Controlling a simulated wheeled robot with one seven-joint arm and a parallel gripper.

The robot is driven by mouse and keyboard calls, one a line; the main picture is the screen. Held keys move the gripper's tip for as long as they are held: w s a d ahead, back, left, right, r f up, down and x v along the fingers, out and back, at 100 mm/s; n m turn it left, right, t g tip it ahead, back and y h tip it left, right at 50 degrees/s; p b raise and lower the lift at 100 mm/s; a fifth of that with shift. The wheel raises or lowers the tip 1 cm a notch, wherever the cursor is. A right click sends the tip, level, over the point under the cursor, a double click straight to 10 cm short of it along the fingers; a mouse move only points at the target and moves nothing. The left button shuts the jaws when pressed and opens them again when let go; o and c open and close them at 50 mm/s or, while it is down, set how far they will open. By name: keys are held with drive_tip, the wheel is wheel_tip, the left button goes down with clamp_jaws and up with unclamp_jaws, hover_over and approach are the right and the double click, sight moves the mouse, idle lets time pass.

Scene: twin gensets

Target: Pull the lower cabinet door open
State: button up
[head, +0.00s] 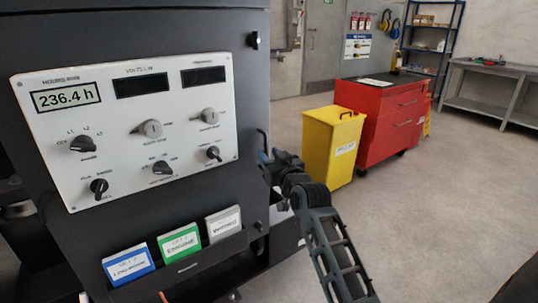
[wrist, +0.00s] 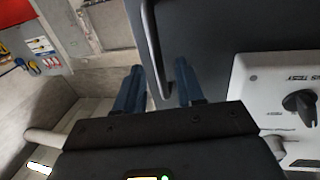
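The dark cabinet door (head: 205,40) fills the left of the head view, carries a white control panel, and looks shut. It also shows in the wrist view (wrist: 215,30). Its dark bar handle (head: 262,138) stands near the right edge; in the wrist view the bar (wrist: 150,50) runs down between my two blue fingers. My gripper (head: 266,158) is at the handle's lower part. In the wrist view my gripper (wrist: 158,85) is open, with a finger on each side of the bar and gaps visible. Whether either finger touches the bar is unclear.
The control panel (head: 130,125) has several knobs. Blue, green and white binders (head: 180,243) sit in a rack below it. A yellow bin (head: 330,148) and red tool cabinet (head: 385,120) stand behind on the right. The floor (head: 440,190) at right is open.

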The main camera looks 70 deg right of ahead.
drive_tip(key=shift+w+d, duration=0.25)
drive_tip(key=shift+w, duration=0.05)
drive_tip(key=shift+c, duration=0.4)
clamp_jaws()
